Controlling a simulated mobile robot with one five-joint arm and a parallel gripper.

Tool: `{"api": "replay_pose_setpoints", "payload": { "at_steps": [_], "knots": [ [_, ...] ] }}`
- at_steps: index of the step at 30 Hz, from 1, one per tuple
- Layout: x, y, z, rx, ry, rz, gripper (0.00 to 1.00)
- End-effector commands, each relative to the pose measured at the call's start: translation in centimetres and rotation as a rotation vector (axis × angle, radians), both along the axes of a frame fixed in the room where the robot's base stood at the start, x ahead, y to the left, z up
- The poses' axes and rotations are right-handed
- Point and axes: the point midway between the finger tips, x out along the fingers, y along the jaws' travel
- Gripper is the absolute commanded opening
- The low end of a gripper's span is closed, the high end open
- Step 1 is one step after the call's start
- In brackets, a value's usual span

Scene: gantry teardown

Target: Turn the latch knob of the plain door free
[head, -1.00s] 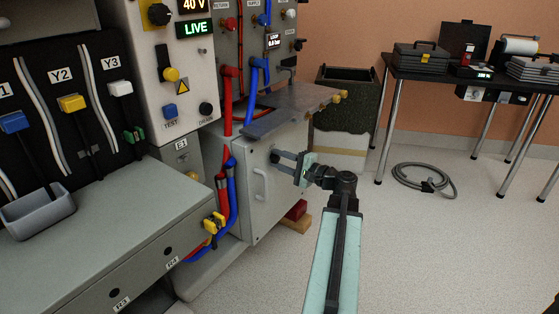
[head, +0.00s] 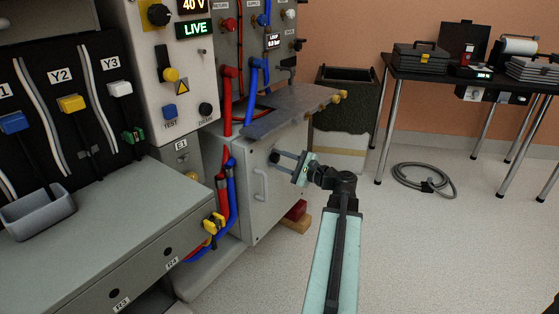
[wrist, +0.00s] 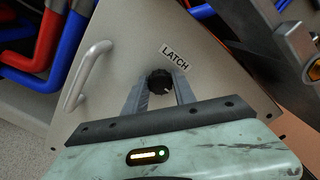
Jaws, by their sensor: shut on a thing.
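The plain door (head: 257,210) is a light grey panel on the front of the cabinet, and it looks shut. It also fills the middle of the wrist view (wrist: 120,92). The latch knob is a small black ribbed knob (wrist: 160,82) beside a white LATCH label (wrist: 174,58). My gripper (head: 278,160) reaches the door's upper part from the right. In the wrist view its two grey fingers (wrist: 160,92) stand on either side of the knob and are shut on it. The fingers hide part of the knob's sides.
A door handle (wrist: 88,76) stands out left of the knob. Red hoses (head: 227,100) and blue hoses (head: 232,195) run left of the door. A grey ledge (head: 290,108) juts out above it. A red block (head: 297,209) lies low beside the cabinet.

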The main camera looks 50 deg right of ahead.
Motion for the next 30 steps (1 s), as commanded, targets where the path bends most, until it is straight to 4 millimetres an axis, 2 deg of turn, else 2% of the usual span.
{"api": "replay_pose_setpoints", "payload": {
  "at_steps": [8, 9, 10, 11, 21, 23, 30],
  "knots": [
    [0.0, 0.1, -0.1, 0.001, 0.002, 0.001, 0.00],
    [0.0, 0.1, -0.1, 0.001, 0.002, 0.001, 0.43],
    [0.0, 0.1, -0.1, 0.000, 0.002, 0.001, 0.51],
    [0.0, 0.1, 0.0, 0.000, 0.002, 0.001, 0.54],
    [-0.4, 0.0, 0.0, 0.000, 0.000, 0.000, 0.54],
    [-1.2, -0.1, 0.0, 0.000, 0.001, -0.001, 0.54],
    [-5.9, -0.8, -0.1, 0.000, 0.000, -0.002, 0.54]
  ]
}}
